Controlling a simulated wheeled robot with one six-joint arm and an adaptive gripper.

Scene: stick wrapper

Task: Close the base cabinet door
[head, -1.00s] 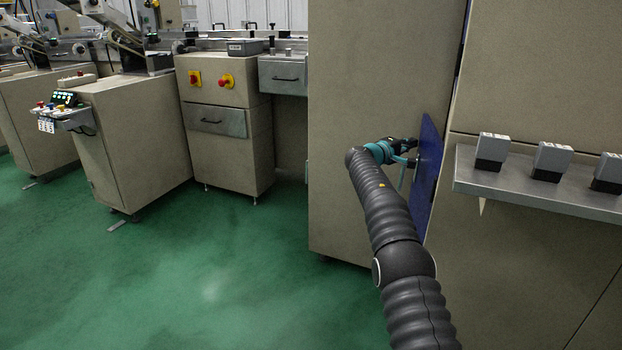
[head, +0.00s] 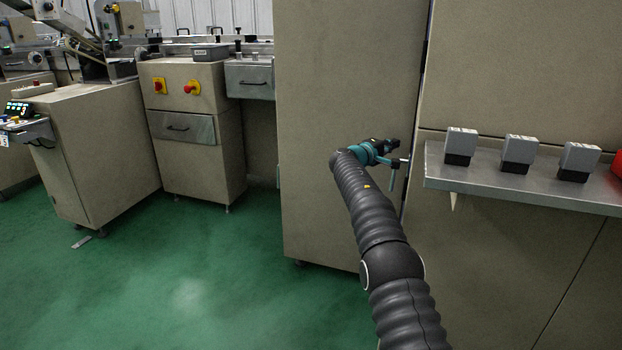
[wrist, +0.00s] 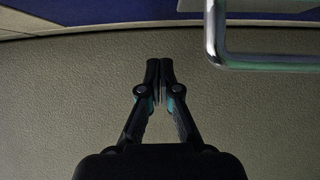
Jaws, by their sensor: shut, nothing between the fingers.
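The door appears in the wrist view as a beige textured surface (wrist: 70,100) with a bent metal bar handle (wrist: 265,64) at upper right. A blue strip (wrist: 90,10) lies beyond its top edge. My gripper (wrist: 159,68) is shut and empty, its fingertips together over the beige surface, left of and below the handle. I cannot tell whether the tips touch it. In the head view my gripper (head: 391,146) is beside the right edge of the tall beige panel (head: 345,90). The door's outline there is hard to tell, partly hidden by my arm.
A metal shelf (head: 520,190) with several grey-and-black blocks juts out right of my gripper, with a red object at its far end. A cabinet (head: 195,130) with a drawer and red knobs stands left.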

